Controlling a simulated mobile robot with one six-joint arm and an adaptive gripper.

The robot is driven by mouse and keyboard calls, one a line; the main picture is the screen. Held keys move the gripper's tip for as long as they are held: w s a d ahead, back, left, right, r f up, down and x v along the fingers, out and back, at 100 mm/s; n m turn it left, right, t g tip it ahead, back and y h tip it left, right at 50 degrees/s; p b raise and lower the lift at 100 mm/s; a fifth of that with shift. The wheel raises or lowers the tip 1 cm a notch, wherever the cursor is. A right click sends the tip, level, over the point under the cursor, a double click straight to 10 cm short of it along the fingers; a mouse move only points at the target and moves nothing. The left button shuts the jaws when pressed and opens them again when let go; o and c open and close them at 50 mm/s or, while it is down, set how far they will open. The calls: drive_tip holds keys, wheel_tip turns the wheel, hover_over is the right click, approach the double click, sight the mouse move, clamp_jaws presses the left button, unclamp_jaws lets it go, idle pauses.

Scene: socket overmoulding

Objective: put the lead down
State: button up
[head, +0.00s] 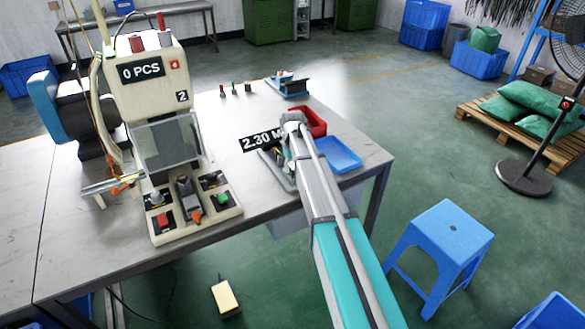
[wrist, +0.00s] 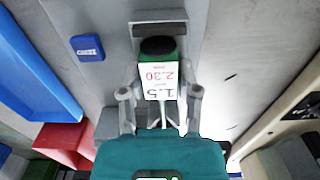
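My gripper (head: 291,128) is over the right part of the steel table, by the black "2.30 M" readout (head: 262,141). In the wrist view my gripper (wrist: 160,93) has its two fingers well apart. Between them shows a green, black-topped device with a white "1.5 / 2.30" label (wrist: 158,80); visible gaps separate the label from both fingers. I cannot tell how far below the fingertips the device lies. I cannot make out a lead between the fingers or pick one out on the table; my teal wrist body hides part of the view.
A red bin (head: 313,122) and a blue tray (head: 339,154) stand right of my gripper. The moulding machine (head: 153,95), reading "0 PCS", stands at the left. A blue-based fixture (head: 289,86) is at the back.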

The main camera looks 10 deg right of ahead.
clamp_jaws()
drive_tip(key=shift+r, duration=0.15)
drive_tip(key=shift+r+p, duration=0.9)
drive_tip(key=shift+p, duration=0.2)
drive_tip(key=s+r+p, duration=1)
drive_tip(key=s+r, duration=0.1)
drive_tip(key=s, duration=0.3)
drive_tip(key=shift+p, duration=0.4)
